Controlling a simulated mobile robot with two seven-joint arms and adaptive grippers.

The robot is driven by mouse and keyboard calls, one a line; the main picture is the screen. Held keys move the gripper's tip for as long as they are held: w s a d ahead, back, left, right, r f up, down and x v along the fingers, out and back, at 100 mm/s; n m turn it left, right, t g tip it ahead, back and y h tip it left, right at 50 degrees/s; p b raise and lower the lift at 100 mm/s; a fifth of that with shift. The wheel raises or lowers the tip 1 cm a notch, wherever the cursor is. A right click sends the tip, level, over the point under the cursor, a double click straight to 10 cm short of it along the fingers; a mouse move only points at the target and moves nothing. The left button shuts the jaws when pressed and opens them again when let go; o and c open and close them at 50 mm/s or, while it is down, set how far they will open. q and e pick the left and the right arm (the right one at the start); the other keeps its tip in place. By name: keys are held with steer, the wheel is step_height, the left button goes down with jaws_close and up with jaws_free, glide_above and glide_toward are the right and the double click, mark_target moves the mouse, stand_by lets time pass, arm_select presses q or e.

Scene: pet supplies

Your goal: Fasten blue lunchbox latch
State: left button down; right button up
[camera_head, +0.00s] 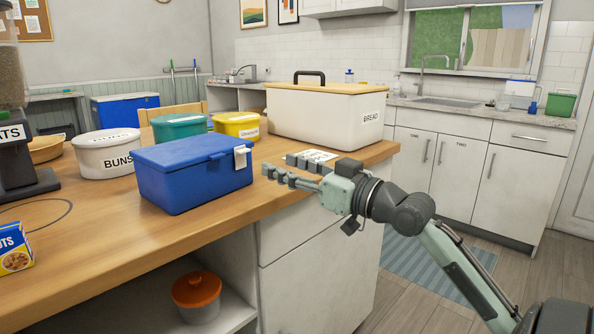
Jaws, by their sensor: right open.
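The blue lunchbox (190,178) stands on the wooden counter with its lid down. Its pale latch (241,157) sits on the right end, near the top edge; whether it is hooked is too small to tell. My right gripper (277,168) is open and empty, just to the right of the lunchbox. Its fingers point left toward the latch side, with a small gap between them and the box. My left gripper is not in view.
A bread bin (325,118) stands behind the gripper. A buns container (105,160), a teal container (180,127) and a yellow container (236,124) stand behind the lunchbox.

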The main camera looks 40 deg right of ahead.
steer(key=shift+s+d, duration=0.2)
steer(key=shift+s, duration=1.05)
steer(key=shift+f, duration=0.1)
step_height(320, 180, down, 31)
steer(key=m+g+h, duration=0.2)
steer(key=g+h, duration=0.1)
steer(key=g, duration=0.4)
steer(key=s+a+f+g, duration=0.3)
steer(key=s+a+f, duration=0.1)
steer(key=f, duration=0.4)
steer(key=s+a+f+n+g, duration=0.1)
steer(key=s+a+f+g, duration=0.1)
steer(key=s+a+f, duration=0.2)
steer(key=s+a+f+g+h, duration=0.1)
steer(key=s+a+f+g, duration=0.2)
steer(key=s+f, duration=0.6)
step_height(320, 180, down, 5)
steer(key=shift+a+f+n+g, duration=0.1)
steer(key=shift+a+n+g, duration=0.25)
steer(key=shift+a, duration=0.35)
